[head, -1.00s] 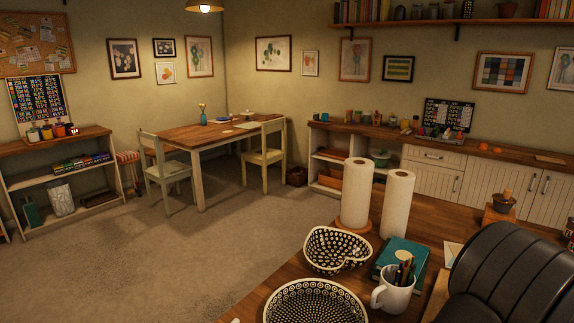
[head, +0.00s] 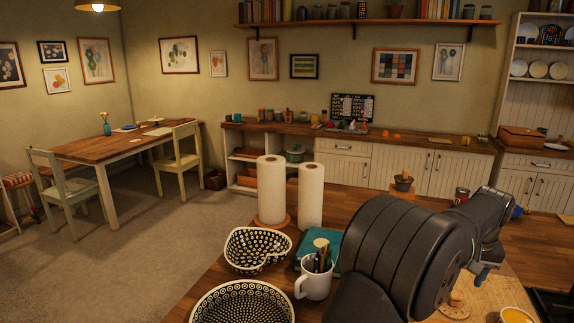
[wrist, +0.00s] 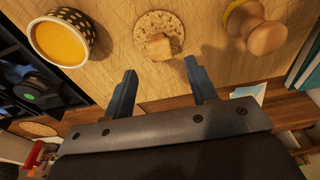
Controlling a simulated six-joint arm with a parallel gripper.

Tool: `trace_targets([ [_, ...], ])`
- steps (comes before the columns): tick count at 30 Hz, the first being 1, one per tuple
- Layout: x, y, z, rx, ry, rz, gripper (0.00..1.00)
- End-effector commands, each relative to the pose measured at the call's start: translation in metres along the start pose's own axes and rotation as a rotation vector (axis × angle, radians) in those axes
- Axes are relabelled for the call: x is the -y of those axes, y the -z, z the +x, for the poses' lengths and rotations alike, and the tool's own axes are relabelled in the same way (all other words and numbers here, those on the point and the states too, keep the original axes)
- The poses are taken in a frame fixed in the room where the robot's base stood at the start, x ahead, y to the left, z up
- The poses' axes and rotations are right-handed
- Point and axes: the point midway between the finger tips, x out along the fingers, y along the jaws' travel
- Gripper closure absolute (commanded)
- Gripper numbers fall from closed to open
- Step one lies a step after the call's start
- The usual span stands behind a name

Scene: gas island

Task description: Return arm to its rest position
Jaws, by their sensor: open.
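My gripper (wrist: 160,68) is open and empty in the wrist view, its two blue-grey fingers apart. It is over a light wooden board (wrist: 110,75). A round cork piece (wrist: 150,22) with a small wooden block (wrist: 159,47) on it lies just beyond the fingertips, apart from them. In the head view my dark arm (head: 400,250) reaches over the wooden counter from the lower right. The gripper end (head: 482,273) points down there, and its fingers are hard to make out.
In the wrist view, a patterned bowl of orange contents (wrist: 60,42) stands left and a turned wooden piece (wrist: 262,32) right. A dark hob (wrist: 25,90) is at the left edge. In the head view, paper rolls (head: 271,190), patterned bowls (head: 257,250) and a white mug (head: 314,280) stand left of my arm.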

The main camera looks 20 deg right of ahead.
Motion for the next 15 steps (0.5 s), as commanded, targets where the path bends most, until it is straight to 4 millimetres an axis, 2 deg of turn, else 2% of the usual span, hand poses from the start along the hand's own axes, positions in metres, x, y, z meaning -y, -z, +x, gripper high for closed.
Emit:
trace_targets([
  [1,0.001,0.0,0.012,0.003,0.002,0.0,0.48],
  [10,0.001,-0.001,0.073,0.003,0.0,0.0,0.48],
  [11,0.001,-0.001,0.075,0.001,-0.001,0.0,0.48],
  [12,0.0,0.003,0.06,-0.005,-0.004,0.0,0.48],
  [15,0.0,0.005,0.039,-0.004,-0.002,-0.001,0.48],
])
